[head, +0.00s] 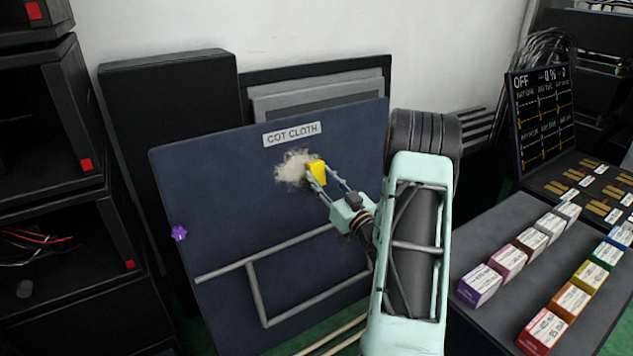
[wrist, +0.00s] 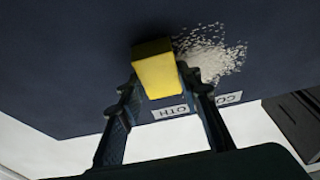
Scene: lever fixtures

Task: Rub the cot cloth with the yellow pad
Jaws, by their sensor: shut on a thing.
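The cot cloth (head: 220,220) is a large dark blue upright panel with a "COT CLOTH" label near its top. A pale, speckled patch (head: 291,170) lies on it below the label; the patch also shows in the wrist view (wrist: 212,55). My gripper (head: 317,178) is shut on the yellow pad (head: 317,171), at the right edge of the patch. In the wrist view the yellow pad (wrist: 157,74) sits between the two fingertips, close to the panel. I cannot tell whether the pad touches the cloth.
Grey rails (head: 255,290) cross the panel's lower part. A purple piece (head: 179,233) is at its left edge. Black shelving (head: 40,180) stands at left. At right, a bench (head: 520,270) carries several coloured boxes, with a black display (head: 541,115) behind.

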